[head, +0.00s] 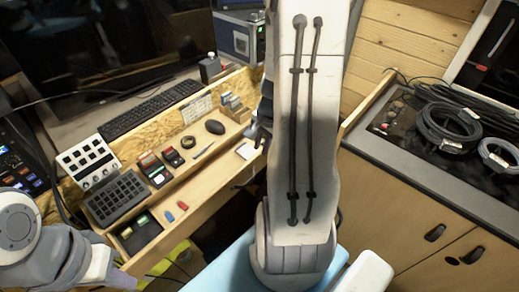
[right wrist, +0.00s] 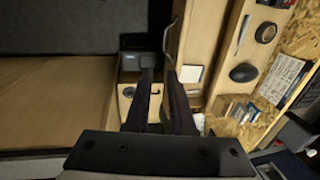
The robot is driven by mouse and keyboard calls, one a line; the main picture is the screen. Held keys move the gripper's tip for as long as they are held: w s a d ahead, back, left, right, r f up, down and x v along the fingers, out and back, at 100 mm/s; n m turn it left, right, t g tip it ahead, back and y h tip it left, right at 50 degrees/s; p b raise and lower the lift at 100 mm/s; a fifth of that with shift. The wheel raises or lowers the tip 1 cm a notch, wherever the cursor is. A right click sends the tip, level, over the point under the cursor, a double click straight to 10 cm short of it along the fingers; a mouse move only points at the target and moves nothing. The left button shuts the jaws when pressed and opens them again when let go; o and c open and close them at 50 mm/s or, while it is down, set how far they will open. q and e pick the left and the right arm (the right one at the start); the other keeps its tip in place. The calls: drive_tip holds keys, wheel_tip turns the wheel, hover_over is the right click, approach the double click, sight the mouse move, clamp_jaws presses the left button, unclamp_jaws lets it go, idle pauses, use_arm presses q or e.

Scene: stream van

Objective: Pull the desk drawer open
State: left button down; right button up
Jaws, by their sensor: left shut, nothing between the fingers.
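The desk drawer (head: 158,217) stands partly out from under the desk's front shelf in the head view. A red and a blue piece and a dark tray lie in it. My right gripper (head: 260,130) is near the drawer's right end, mostly hidden behind my own arm. In the right wrist view its two dark fingers (right wrist: 162,78) point down at the desk front with a narrow gap between them. I cannot tell whether they hold the drawer's front or handle. My left gripper (head: 122,277) is low at the left, shut and empty, near the drawer's left end.
The desk shelf carries a number pad (head: 117,198), a roll of tape (head: 188,142) and a mouse (head: 214,127). A wooden cabinet (head: 425,215) with coiled cables (head: 450,128) stands at the right. A blue surface (head: 225,270) lies below my right arm.

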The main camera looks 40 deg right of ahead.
drive_tip(key=shift+r, duration=0.25)
